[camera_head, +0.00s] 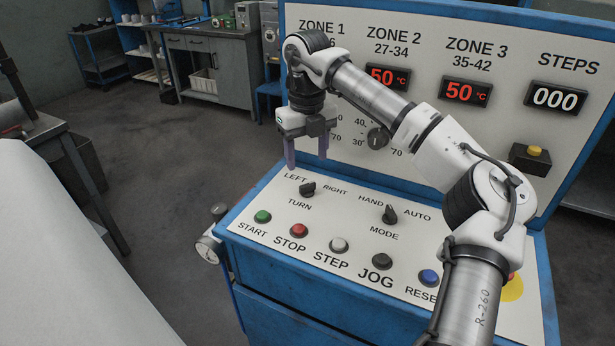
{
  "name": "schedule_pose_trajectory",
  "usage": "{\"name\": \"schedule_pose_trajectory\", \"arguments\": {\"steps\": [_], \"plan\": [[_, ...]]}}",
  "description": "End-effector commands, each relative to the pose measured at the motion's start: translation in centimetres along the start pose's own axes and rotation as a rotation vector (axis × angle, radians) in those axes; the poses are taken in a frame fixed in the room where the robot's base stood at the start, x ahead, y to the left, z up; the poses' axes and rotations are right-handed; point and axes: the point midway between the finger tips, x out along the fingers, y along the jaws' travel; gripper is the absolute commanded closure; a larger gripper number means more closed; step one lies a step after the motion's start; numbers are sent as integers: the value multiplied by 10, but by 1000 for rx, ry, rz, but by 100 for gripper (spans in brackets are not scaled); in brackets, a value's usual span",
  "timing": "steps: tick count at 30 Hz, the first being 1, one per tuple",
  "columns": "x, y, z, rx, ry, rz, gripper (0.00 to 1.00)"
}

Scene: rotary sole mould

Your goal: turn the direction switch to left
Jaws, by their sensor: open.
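The direction switch (308,189) is a black rotary knob on the sloping white panel. It sits between the labels LEFT and RIGHT, with TURN printed below it. Its pointer direction is too small to tell surely. My gripper (307,164) is open and points down, just above and behind the switch in the picture, with nothing between its two fingers. The fingertips look apart from the knob, though the exact height gap cannot be told.
A similar MODE knob (390,214) is to the right. Several push buttons, including green START (262,217) and red STOP (299,230), line the front. The upright panel (440,40) with displays rises behind. Open floor (160,180) lies to the left.

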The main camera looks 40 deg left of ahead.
Motion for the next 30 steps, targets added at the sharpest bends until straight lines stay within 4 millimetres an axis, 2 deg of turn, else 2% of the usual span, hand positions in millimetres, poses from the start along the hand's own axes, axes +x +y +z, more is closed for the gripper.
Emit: {"name": "schedule_pose_trajectory", "arguments": {"steps": [6,10,15,23,30], "plan": [[42,1,0,-1,1,3,42],[59,1,0,0,-1,3,42],[70,1,0,-1,-1,2,42],[72,1,0,-1,-2,1,42],[71,1,0,-1,-2,2,71]]}}
